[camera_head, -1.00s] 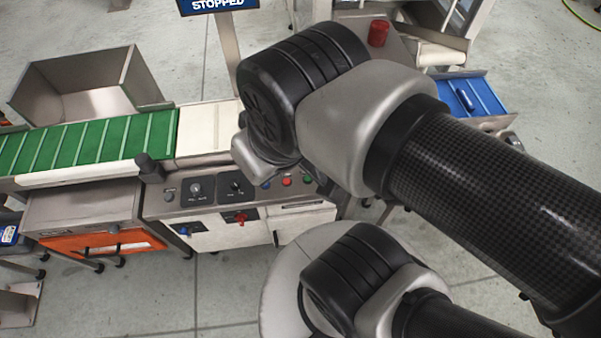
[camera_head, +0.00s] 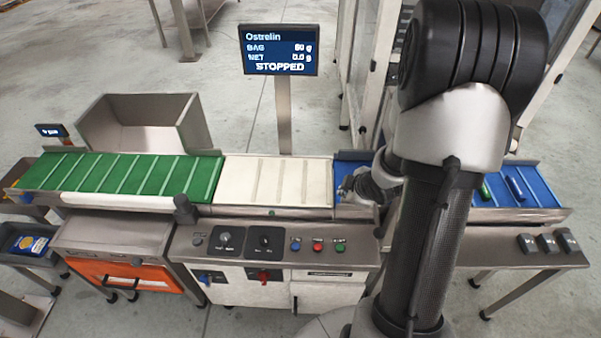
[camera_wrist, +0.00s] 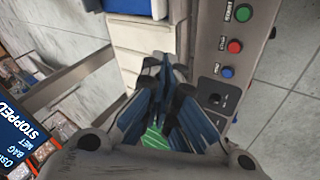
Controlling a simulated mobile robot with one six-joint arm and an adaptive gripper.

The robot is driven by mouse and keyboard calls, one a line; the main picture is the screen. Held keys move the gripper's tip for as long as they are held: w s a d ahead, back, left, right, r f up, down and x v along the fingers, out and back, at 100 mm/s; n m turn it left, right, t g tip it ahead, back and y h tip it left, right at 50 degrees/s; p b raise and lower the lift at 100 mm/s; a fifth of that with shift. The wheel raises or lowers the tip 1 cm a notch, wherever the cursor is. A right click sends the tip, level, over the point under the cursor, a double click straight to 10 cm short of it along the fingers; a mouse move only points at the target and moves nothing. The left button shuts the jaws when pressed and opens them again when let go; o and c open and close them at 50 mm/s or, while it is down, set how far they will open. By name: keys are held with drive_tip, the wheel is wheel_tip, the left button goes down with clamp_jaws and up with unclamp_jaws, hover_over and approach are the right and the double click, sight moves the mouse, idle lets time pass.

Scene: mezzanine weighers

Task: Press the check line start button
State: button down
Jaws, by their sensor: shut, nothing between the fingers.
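The control panel (camera_head: 270,247) on the front of the line carries a blue button (camera_head: 295,245), a red button (camera_head: 318,246) and a green button (camera_head: 340,246) in a row. The green button also shows in the wrist view (camera_wrist: 243,12), near the top, beside the red (camera_wrist: 235,46) and blue (camera_wrist: 227,72) ones; their small labels are hard to read. My gripper (camera_wrist: 165,72) is shut and empty, above the belts and apart from the panel. In the head view it is small and partly hidden by my arm. The display (camera_head: 279,52) reads STOPPED.
Two black knobs (camera_head: 226,239) sit left of the buttons, with a red switch (camera_head: 264,275) below. A dark post (camera_head: 184,209) stands at the panel's left end. Green (camera_head: 120,175) and white (camera_head: 277,180) belts run behind. Dark blocks (camera_head: 548,243) stand on the right ledge.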

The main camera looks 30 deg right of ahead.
sight(339, 249)
drive_tip(key=s+a+f+n+t+y, duration=0.2)
drive_tip(key=s+f+y, duration=0.1)
drive_tip(key=f, duration=0.9)
drive_tip(key=shift+s+a+b, duration=0.15)
drive_tip(key=shift+b, duration=0.15)
drive_tip(key=shift+f, duration=0.2)
wheel_tip(339, 249, down, 9)
drive_tip(key=b, duration=0.7)
drive_tip(key=shift+r, duration=0.15)
drive_tip(key=shift+f+b, duration=0.35)
drive_tip(key=shift+f, duration=0.05)
